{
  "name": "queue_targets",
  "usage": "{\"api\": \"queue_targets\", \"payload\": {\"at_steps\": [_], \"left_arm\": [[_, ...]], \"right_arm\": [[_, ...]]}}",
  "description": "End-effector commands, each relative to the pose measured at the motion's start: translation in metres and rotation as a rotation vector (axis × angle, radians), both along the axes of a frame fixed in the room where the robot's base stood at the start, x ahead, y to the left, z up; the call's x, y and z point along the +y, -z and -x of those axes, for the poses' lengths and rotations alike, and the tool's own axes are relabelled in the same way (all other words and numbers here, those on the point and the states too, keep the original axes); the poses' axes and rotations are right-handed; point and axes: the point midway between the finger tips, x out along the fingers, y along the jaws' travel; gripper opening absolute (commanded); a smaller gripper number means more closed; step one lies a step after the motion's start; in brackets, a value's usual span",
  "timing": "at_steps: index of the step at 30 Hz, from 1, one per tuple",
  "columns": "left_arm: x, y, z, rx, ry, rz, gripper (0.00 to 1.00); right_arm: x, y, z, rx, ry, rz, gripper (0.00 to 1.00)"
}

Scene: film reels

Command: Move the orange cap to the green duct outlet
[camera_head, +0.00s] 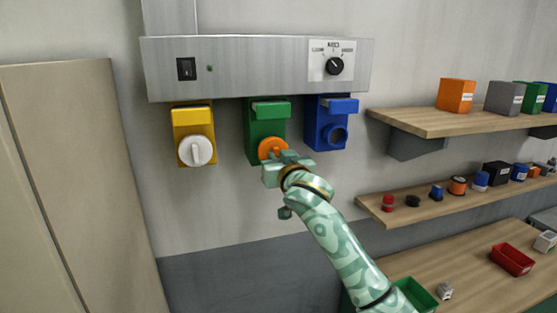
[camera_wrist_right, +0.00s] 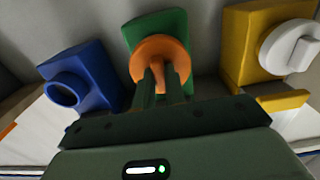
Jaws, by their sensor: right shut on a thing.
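The orange cap (camera_head: 271,147) is at the front of the green duct outlet (camera_head: 265,120), the middle one of three under the grey metal panel. My right gripper (camera_head: 279,158) is shut on the cap and hides its lower part in the head view. In the right wrist view the fingers (camera_wrist_right: 162,85) hold the round orange cap (camera_wrist_right: 160,50) in front of the green outlet (camera_wrist_right: 173,24). I cannot tell whether the cap is fully seated. My left gripper is not in view.
A yellow outlet (camera_head: 193,119) with a white cap (camera_head: 197,151) is on the left, and a blue outlet (camera_head: 327,115) with an open round mouth is on the right. Shelves (camera_head: 440,122) hold boxes and several small caps. A red tray (camera_head: 512,259) sits on the bench.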

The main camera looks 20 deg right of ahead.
Motion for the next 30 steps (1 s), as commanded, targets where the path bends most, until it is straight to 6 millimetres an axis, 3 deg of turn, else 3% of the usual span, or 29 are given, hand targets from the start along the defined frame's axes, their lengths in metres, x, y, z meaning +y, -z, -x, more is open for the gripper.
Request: {"api": "queue_targets", "payload": {"at_steps": [29, 30], "left_arm": [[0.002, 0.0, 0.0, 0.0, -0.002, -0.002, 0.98], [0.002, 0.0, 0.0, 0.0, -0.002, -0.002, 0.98]], "right_arm": [[0.001, -0.001, -0.019, -0.002, 0.0, 0.0, 0.04], [0.001, -0.001, -0.019, -0.003, 0.0, 0.0, 0.15]]}}
